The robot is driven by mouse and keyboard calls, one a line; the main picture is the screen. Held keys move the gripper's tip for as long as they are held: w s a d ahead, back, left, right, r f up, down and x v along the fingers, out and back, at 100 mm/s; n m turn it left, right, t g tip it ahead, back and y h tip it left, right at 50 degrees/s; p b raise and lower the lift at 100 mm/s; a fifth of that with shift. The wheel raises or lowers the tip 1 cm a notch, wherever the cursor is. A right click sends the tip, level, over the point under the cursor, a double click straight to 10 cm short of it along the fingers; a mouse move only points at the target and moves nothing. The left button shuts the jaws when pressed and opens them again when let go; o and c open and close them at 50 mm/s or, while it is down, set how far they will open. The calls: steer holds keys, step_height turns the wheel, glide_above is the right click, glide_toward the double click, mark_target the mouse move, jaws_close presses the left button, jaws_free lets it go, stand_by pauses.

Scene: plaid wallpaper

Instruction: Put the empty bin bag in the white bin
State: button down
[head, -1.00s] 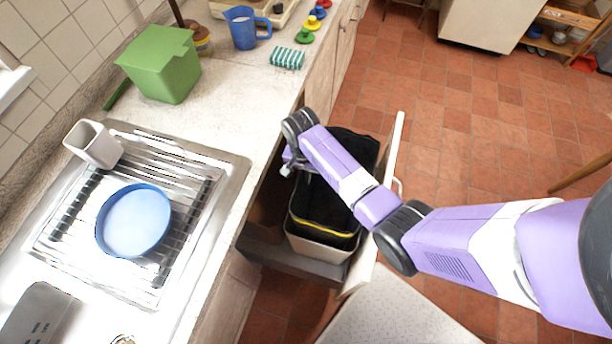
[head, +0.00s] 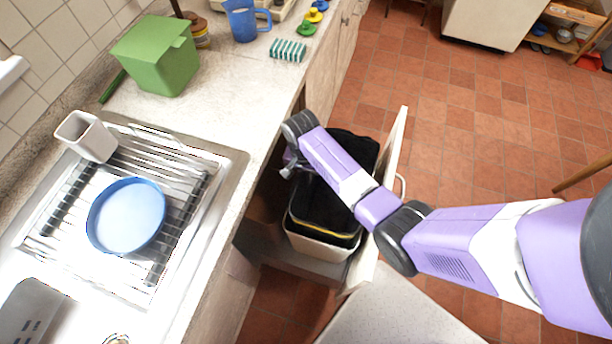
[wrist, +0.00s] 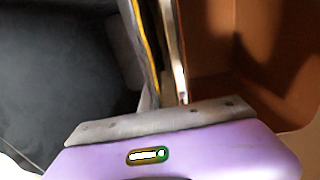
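The white bin (head: 320,246) stands in a pulled-out drawer under the counter, its near pale wall showing. A black bin bag (head: 325,215) with a yellow band lines or sits in it; I cannot tell how fully it is seated. My gripper (head: 289,169) is at the bin's left side, beside the counter edge, partly hidden by my arm. In the wrist view, the dark bag (wrist: 60,70) fills the left, with its yellow edge beside a pale rim. My gripper's fingers are not clear there, so I cannot tell whether they are open or hold anything.
The drawer front (head: 392,150) stands right of the bin. The counter edge and sink (head: 210,230) with a blue bowl (head: 127,215) are at left. A green box (head: 155,60) and blue jug (head: 243,20) stand further back. A pale speckled surface (head: 400,310) is in front.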

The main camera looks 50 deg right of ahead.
mark_target(289, 212)
steer(key=c, duration=1.7)
jaws_free()
steer(key=r, duration=1.3)
steer(key=shift+w+a+r+p, duration=0.15)
steer(key=shift+w+p, duration=0.15)
steer(key=s+a+f+n+t, duration=0.1)
steer(key=s+a+f, duration=0.1)
steer(key=a, duration=0.2)
steer(key=s+a+f+n+t, duration=0.1)
steer(key=s+a+f+t, duration=0.1)
steer(key=a, duration=0.2)
steer(key=s+a+f+n+t, duration=0.2)
steer(key=a, duration=0.2)
steer(key=shift+a+f, duration=0.35)
steer(key=s+a+r+n+t, duration=0.3)
steer(key=s+r+n+t, duration=0.25)
steer(key=s+r, duration=0.55)
steer(key=s+r+n+t, duration=0.1)
steer(key=s+r, duration=0.2)
steer(key=r, duration=0.2)
steer(key=s+d+r+n+t, duration=0.1)
steer(key=s+r+t, duration=0.1)
steer(key=r, duration=0.3)
steer(key=s+r+n+t, duration=0.2)
steer(key=s+r, duration=0.2)
steer(key=r, duration=0.2)
steer(key=shift+s+d+r, duration=0.1)
steer(key=shift+s+d, duration=0.05)
